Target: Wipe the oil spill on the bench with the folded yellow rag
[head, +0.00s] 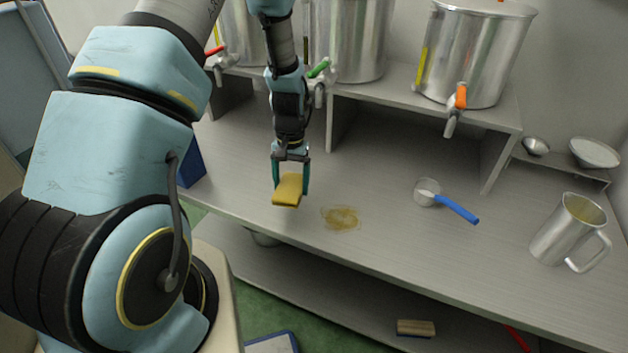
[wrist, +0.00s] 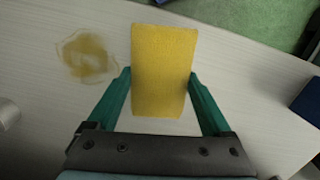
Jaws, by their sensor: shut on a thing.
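The folded yellow rag (head: 288,190) is held between the two teal fingers of my gripper (head: 291,178), which is shut on it. In the wrist view the rag (wrist: 164,70) fills the space between the fingertips (wrist: 160,82). The oil spill (head: 341,217) is a brownish-yellow smear on the grey bench (head: 385,205), just right of the rag in the head view. In the wrist view the spill (wrist: 87,55) lies to the left of the rag. The rag appears to be above the bench, beside the spill; I cannot tell the exact gap.
Steel vats with taps, one with an orange tap (head: 460,97), stand on the raised shelf behind. A blue box (head: 191,165) is at the left. The bench's front edge is close.

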